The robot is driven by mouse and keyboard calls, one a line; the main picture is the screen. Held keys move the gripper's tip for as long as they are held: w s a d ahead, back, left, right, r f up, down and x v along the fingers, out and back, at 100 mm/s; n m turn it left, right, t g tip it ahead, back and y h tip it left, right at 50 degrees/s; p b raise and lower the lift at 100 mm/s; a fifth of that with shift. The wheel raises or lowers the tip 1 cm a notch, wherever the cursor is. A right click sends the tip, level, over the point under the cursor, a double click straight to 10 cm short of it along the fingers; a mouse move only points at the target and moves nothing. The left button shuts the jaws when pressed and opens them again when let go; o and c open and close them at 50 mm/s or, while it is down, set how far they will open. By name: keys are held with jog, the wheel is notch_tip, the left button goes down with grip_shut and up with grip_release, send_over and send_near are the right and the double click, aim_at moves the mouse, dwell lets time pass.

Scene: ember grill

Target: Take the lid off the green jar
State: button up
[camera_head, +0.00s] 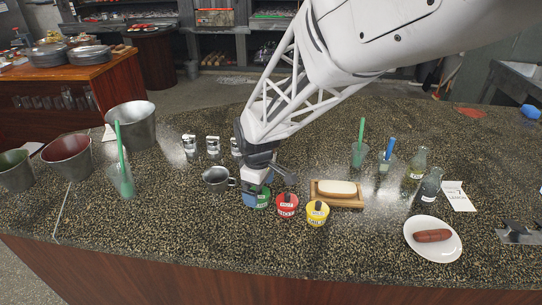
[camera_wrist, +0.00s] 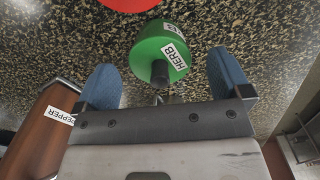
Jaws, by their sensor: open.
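The green jar (camera_head: 263,199) stands on the speckled counter, partly hidden by my gripper in the head view. In the wrist view the green jar (camera_wrist: 150,45) carries a HERB label, and its lid's dark knob (camera_wrist: 160,72) points toward my gripper. The lid appears to sit on the jar. My gripper (camera_head: 256,190) is just above the jar. In the wrist view, the blue fingers of my gripper (camera_wrist: 163,65) are open, one on each side of the knob, with a gap on both sides. They hold nothing.
A red jar (camera_head: 287,204) and a yellow jar (camera_head: 317,213) stand close to the right. A wooden board (camera_head: 348,202) with a pale block lies behind them. A metal cup (camera_head: 216,178) is to the left. The counter in front is clear.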

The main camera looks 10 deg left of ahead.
jog(key=shift+c, duration=0.4)
jog(key=c, duration=0.9)
jog(key=shift+c, duration=0.2)
jog(key=shift+r, duration=0.15)
jog(key=shift+r, duration=0.8)
jog(key=shift+s+r, duration=0.15)
jog(key=shift+r, duration=0.75)
jog(key=s+d+r, duration=0.1)
jog(key=s+d, duration=0.6)
jog(key=s, duration=0.7)
jog(key=shift+d+r, duration=0.15)
jog(key=shift+r, duration=0.05)
